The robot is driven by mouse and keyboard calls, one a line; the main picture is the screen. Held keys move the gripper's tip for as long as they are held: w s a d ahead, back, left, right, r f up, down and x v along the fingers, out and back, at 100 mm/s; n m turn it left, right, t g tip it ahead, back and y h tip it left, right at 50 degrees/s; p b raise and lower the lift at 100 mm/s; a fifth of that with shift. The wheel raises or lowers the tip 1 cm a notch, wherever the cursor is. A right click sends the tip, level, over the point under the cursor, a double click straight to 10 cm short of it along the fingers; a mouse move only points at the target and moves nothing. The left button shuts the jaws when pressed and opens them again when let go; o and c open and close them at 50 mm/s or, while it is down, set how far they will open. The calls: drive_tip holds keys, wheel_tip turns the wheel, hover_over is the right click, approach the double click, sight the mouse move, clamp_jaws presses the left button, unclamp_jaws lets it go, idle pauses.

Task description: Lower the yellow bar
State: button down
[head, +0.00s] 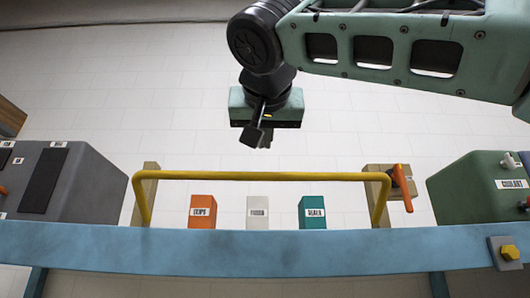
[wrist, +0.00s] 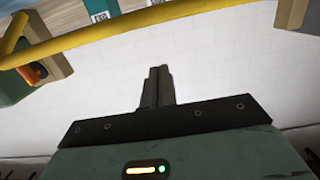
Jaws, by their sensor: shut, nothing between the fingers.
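The yellow bar (head: 262,176) is raised in the head view, spanning two wooden posts, the left post (head: 146,183) and the right post (head: 378,180), with its ends bent down toward the blue beam (head: 250,248). In the wrist view the yellow bar (wrist: 150,30) runs across the top. My gripper (head: 258,137) hangs above the middle of the bar in the head picture, apart from it. Its fingers (wrist: 157,86) are together and empty in the wrist view.
Orange (head: 202,212), white (head: 257,213) and teal (head: 312,212) labelled blocks stand under the bar. An orange handle (head: 403,186) is on the right post. A grey box (head: 70,185) stands left, a green box (head: 480,190) right. A yellow knob (head: 510,253) is at lower right.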

sight(265, 174)
drive_tip(key=w+p, duration=0.1)
drive_tip(key=w, duration=0.2)
drive_tip(key=shift+w+d+r+p, duration=0.1)
drive_tip(key=shift+w+p, duration=0.2)
drive_tip(key=shift+w, duration=0.1)
drive_tip(key=shift+s+f, duration=0.35)
drive_tip(key=shift+f, duration=0.25)
drive_tip(key=shift+s+f, duration=0.3)
drive_tip(key=shift+f, duration=0.25)
drive_tip(key=shift+s+f, duration=0.35)
drive_tip(key=shift+f, duration=0.55)
drive_tip(key=shift+f, duration=0.1)
wheel_tip(265, 174, down, 6)
drive_tip(key=s+t+b, duration=0.2)
drive_tip(key=t+b, duration=0.2)
drive_tip(key=b, duration=1.5)
drive_tip(key=shift+s+b, duration=0.35)
drive_tip(key=shift+s, duration=0.05)
